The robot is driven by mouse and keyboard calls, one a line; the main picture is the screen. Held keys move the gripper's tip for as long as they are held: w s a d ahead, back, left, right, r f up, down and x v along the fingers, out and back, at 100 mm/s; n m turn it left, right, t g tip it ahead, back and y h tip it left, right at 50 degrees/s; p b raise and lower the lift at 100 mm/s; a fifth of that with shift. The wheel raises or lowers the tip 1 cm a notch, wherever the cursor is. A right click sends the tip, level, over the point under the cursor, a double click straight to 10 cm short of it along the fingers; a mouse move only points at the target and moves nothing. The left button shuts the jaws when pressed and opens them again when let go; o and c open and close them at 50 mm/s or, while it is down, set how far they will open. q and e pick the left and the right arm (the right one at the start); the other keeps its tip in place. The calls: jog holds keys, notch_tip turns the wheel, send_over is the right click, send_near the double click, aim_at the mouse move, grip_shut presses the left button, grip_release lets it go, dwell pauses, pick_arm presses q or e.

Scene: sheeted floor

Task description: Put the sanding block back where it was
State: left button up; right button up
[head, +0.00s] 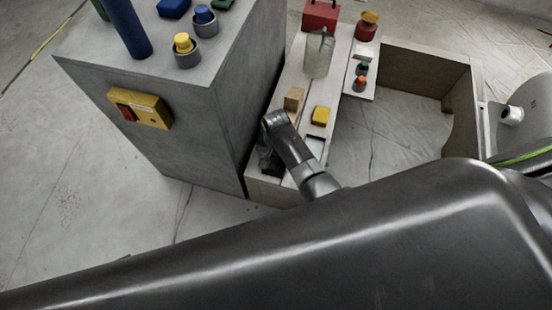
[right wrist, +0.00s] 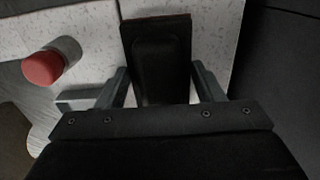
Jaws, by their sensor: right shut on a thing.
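The sanding block (right wrist: 155,60) is black with a thin reddish-brown edge and shows in the right wrist view. My right gripper (right wrist: 160,85) is shut on it, with one finger on each side. The block lies over a pale speckled surface; I cannot tell whether it touches it. In the head view my right gripper (head: 268,155) is at the near left end of the long pale bench, close to the grey cabinet's side. The wrist hides most of it, and the block is not clear there. My left gripper is not in view.
A grey cabinet (head: 215,115) stands close left. On the bench are a wooden block (head: 294,98), a yellow block (head: 320,115), a clear jar (head: 318,60) and a red box (head: 320,16). A red-capped cylinder (right wrist: 45,68) stands left of the sanding block in the wrist view.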

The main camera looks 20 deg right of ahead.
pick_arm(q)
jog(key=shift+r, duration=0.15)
pick_arm(e)
jog(key=shift+f, duration=0.2)
jog(key=shift+f, duration=0.15)
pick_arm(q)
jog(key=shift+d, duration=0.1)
pick_arm(e)
jog(key=o, duration=0.9)
jog(key=shift+o, duration=0.2)
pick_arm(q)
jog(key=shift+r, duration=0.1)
pick_arm(e)
jog(key=shift+r, duration=0.3)
notch_tip(320, 180, up, 10)
jog(key=p, duration=0.5)
jog(key=shift+r, duration=0.15)
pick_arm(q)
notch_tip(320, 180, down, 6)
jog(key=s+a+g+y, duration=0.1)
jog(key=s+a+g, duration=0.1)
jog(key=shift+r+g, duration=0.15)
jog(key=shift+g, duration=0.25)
pick_arm(e)
jog(key=shift+r, duration=0.7)
